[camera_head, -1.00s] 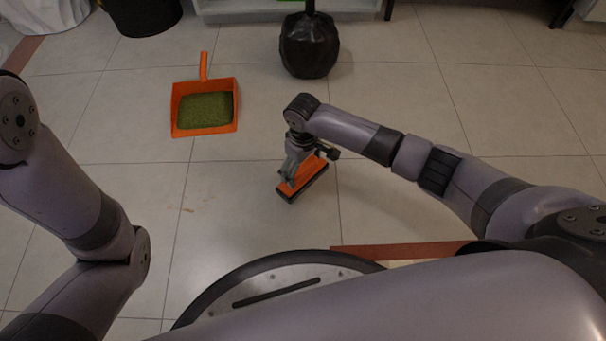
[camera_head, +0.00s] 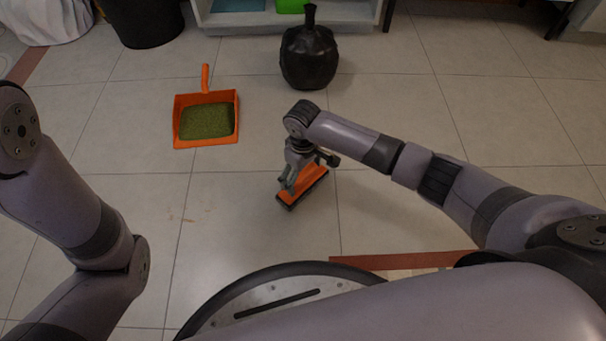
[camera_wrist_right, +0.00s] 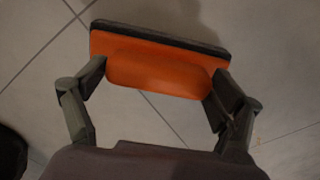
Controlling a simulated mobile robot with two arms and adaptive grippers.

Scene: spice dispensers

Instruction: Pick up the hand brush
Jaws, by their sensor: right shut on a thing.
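The orange hand brush (camera_head: 312,184) with a dark edge is below my right gripper (camera_head: 291,183) in the head view, over the tiled floor. In the right wrist view the brush (camera_wrist_right: 160,74) lies across between the two fingers of my right gripper (camera_wrist_right: 158,80), which is shut on its rounded orange part. I cannot tell for sure whether the brush touches the floor. My left arm shows at the left edge of the head view, but its gripper is out of view.
An orange dustpan (camera_head: 237,117) with green bits in it lies on the floor to the left of the brush. A black bulging bag-like object (camera_head: 309,58) stands behind. A black bin (camera_head: 146,22) and a white shelf unit (camera_head: 290,20) are at the back. The floor at right is mostly clear.

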